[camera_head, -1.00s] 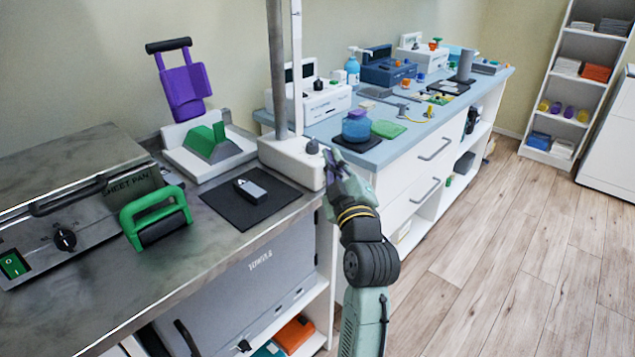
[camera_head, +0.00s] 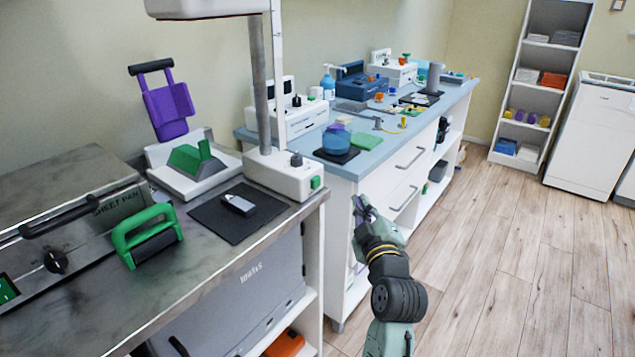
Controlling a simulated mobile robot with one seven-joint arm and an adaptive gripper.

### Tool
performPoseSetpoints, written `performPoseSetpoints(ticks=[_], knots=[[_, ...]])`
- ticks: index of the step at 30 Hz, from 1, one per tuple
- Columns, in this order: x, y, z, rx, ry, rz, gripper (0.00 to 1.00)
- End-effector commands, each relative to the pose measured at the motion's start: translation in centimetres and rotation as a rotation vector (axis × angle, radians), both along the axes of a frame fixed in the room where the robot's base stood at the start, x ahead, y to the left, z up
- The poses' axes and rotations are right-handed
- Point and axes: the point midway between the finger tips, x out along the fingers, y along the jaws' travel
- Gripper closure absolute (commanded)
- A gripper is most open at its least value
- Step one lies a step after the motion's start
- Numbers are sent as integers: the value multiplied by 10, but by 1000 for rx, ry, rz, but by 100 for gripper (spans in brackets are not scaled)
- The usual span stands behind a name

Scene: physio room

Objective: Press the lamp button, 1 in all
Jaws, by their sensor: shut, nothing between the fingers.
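A green button (camera_head: 316,182) is on the right front face of the base, beside a dark knob (camera_head: 296,159). My gripper (camera_head: 359,203) is shut and empty, right of the button and a little lower, apart from it, in front of the blue-topped cabinet. Whether the lamp is lit cannot be told.
A dark mat (camera_head: 215,222) with a small grey device (camera_head: 239,204) lies left of the lamp base. A green-handled press (camera_head: 150,235) stands farther left. The blue counter (camera_head: 365,162) holds a blue jar (camera_head: 336,140) and several devices. The wooden floor at right is clear.

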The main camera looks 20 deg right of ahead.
Motion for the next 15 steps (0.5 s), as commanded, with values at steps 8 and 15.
performPoseSetpoints(ticks=[8, 15], knots=[[31, 25, 4, 2, 2, 4, 100], [53, 42, 1, 0, 1, 2, 100]])
